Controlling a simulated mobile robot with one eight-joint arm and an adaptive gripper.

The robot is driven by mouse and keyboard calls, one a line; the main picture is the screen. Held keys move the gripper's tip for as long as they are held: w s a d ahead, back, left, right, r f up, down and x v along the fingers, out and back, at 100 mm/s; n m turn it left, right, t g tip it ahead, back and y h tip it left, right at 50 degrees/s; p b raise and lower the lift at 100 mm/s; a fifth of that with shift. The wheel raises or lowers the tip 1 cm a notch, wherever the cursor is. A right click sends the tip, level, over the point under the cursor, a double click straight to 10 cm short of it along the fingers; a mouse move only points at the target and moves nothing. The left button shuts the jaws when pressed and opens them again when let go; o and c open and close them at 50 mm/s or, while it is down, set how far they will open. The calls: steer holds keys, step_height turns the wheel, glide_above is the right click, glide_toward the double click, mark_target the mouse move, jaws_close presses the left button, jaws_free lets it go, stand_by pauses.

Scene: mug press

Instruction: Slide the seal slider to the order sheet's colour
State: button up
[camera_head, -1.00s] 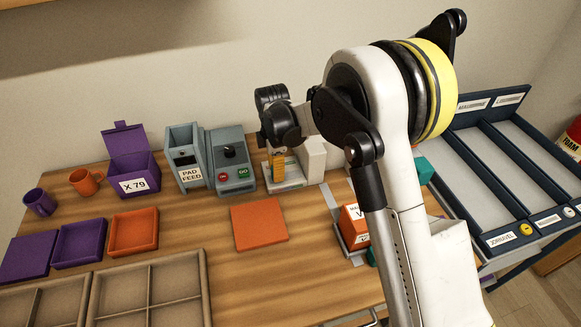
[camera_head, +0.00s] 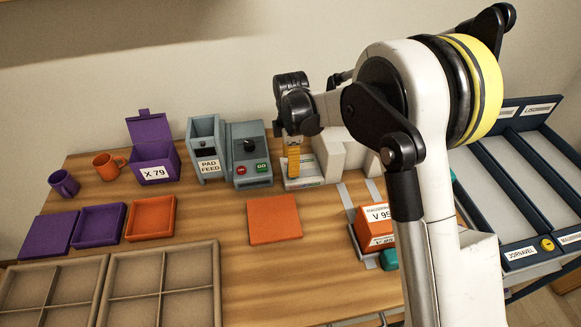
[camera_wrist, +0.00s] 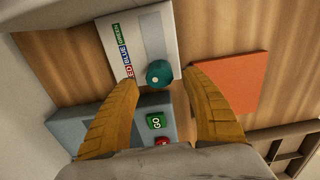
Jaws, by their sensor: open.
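The seal slider panel (camera_wrist: 146,38) is a pale plate with RED, BLUE and GREEN labels along one edge and a grey strip beside them. Its round teal knob (camera_wrist: 159,73) sits at the RED end of the strip. In the wrist view my gripper (camera_wrist: 163,79) is open, with one ochre finger on each side of the knob; I cannot tell whether either touches it. In the head view my gripper (camera_head: 293,162) points down over the panel (camera_head: 305,178), and the knob is hidden. I cannot make out an order sheet.
A grey machine (camera_head: 249,160) with GO and red buttons stands left of the panel, beside the PAD FEED box (camera_head: 205,150). An orange square (camera_head: 275,219) lies in front. An orange V 95 box (camera_head: 377,226) stands to the right. Trays and mugs are at left.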

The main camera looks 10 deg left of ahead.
step_height(320, 180, up, 10)
steer(key=shift+f, duration=0.25)
stand_by(0.3)
steer(key=s+d+r+m+t, duration=0.3)
steer(key=s+d+r+m, duration=0.75)
steer(key=d, duration=0.45)
steer(key=s+d+f+m+t, duration=0.1)
steer(key=s+d+m+t, duration=0.1)
steer(key=s+d+m, duration=0.3)
steer(key=s+d+f+m+t, duration=0.1)
steer(key=s+d+m+t, duration=0.1)
steer(key=s+d+m, duration=0.3)
steer(key=s, duration=0.4)
steer(key=shift+s+m, duration=0.35)
steer(key=shift+s, duration=0.05)
